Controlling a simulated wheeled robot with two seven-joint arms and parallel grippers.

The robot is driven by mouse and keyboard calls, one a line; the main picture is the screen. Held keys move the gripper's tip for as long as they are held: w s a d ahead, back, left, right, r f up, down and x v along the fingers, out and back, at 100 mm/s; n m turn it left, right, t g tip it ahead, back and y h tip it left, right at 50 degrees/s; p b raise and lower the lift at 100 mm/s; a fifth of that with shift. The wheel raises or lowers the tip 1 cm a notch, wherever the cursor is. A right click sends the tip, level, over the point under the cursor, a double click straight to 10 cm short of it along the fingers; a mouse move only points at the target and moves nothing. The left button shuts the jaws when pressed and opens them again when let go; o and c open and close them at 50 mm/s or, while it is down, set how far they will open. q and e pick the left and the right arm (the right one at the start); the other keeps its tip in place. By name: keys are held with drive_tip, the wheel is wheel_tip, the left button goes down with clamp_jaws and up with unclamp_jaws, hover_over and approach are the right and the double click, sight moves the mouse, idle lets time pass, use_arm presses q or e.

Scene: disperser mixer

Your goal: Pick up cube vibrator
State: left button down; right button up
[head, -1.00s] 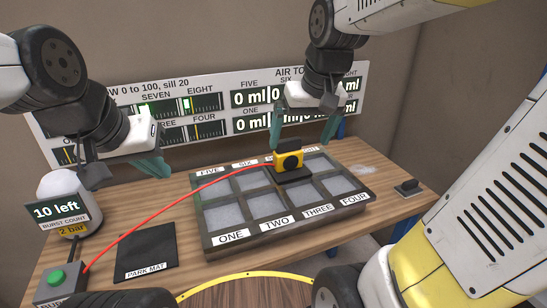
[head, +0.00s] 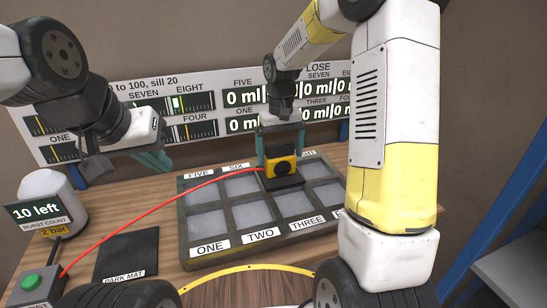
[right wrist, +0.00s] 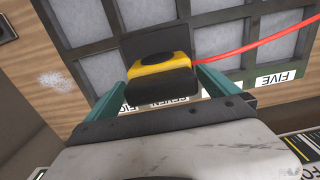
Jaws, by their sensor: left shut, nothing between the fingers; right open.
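The cube vibrator (head: 282,163) is a yellow and black block on a dark base plate, with a red hose on its left side. It sits on the far middle of the compartment tray (head: 187,226). My right gripper (head: 281,147) is open, with one teal finger on each side of the block; in the right wrist view the block (right wrist: 160,72) lies between the fingertips (right wrist: 163,82). I cannot tell whether the fingers touch it. My left gripper (head: 155,160) is shut and empty at the left, above the table.
The red hose (head: 150,205) runs to a box with a green button (head: 38,284) at the front left. A burst counter (head: 45,205) reads "10 left". The black park mat (head: 126,254) is bare. Display boards (head: 178,102) stand behind the tray.

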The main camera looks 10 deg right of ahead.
sight(280, 164)
drive_tip(key=f, duration=0.4)
drive_tip(key=shift+s+f, duration=0.1)
drive_tip(key=shift+s, duration=0.1)
drive_tip(key=c, duration=2)
